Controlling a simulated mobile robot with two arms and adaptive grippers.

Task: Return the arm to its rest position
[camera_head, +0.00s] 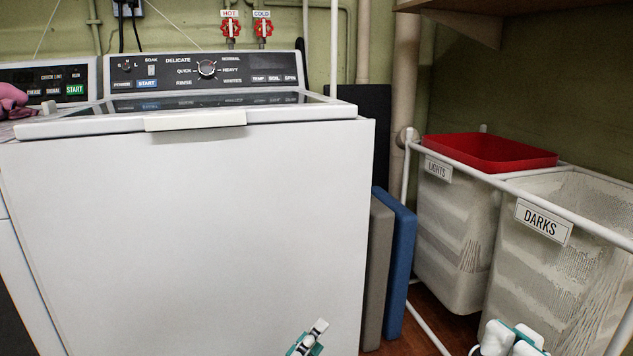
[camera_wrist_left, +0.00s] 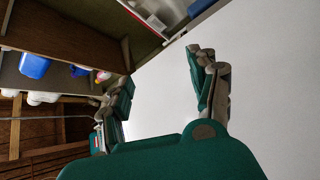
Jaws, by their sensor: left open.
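My left gripper (camera_head: 309,338) shows at the bottom edge of the head view, in front of the white washer's front panel. Only a small teal and white part of it is visible there. In the left wrist view its two green and grey fingers (camera_wrist_left: 163,72) stand wide apart with nothing between them. The washer's plain white side fills the background behind the right finger. Another teal and white part of mine, my right gripper (camera_head: 511,340), shows at the bottom right of the head view, in front of the laundry hampers. Its fingers cannot be made out.
The washer (camera_head: 190,220) has its lid closed. A grey panel (camera_head: 376,275) and blue panel (camera_head: 400,270) lean beside it. A red bin (camera_head: 490,152) sits on the "LIGHTS" hamper; the "DARKS" hamper (camera_head: 540,270) stands nearer. A pink object (camera_head: 12,98) lies at far left.

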